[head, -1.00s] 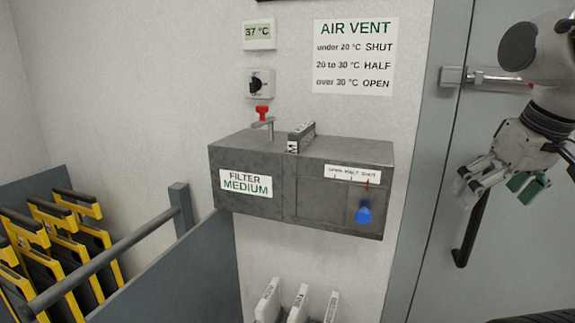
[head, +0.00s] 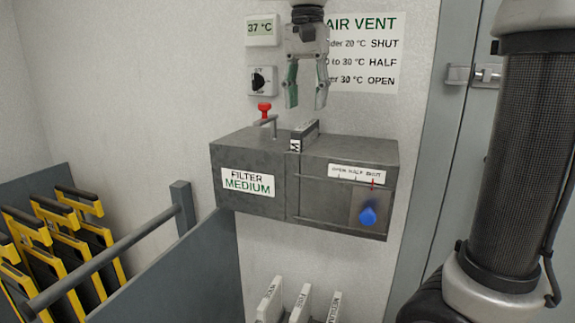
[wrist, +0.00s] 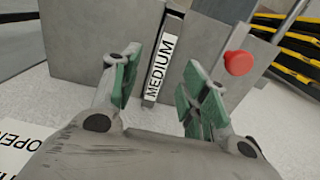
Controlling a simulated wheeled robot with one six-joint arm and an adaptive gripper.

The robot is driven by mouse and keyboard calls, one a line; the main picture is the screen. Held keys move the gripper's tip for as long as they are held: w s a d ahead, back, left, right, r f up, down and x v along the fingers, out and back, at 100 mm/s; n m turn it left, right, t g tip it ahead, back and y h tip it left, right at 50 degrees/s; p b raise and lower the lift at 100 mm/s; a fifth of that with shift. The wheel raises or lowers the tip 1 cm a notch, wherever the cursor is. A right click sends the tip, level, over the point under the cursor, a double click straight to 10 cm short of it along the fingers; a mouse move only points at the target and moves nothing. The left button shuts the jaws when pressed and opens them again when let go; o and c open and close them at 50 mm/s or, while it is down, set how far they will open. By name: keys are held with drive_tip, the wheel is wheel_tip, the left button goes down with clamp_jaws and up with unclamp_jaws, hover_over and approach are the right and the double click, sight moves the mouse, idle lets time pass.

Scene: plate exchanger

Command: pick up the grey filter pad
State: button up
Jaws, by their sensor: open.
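The grey filter pad (head: 308,129) stands upright in the top of the grey filter box (head: 240,157), with its upper edge sticking out. In the wrist view the pad (wrist: 161,67) carries a white label reading MEDIUM. My gripper (head: 307,103) is open and empty, pointing down above the pad and apart from it. In the wrist view my gripper (wrist: 160,88) has its two green-padded fingers on either side of the pad's label in the picture. The pad's lower part is hidden inside the box.
A clamp with a red knob (head: 264,107) stands on the box just left of the pad. A blue knob (head: 368,215) is on the box front. Several white pads (head: 300,303) stand below. A rail (head: 110,251) and yellow-black frames (head: 78,200) are at left.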

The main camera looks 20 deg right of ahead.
sight(304, 127)
drive_tip(key=f, duration=0.7)
drive_tip(key=shift+a+f, duration=0.25)
drive_tip(key=shift+c, duration=0.4)
clamp_jaws()
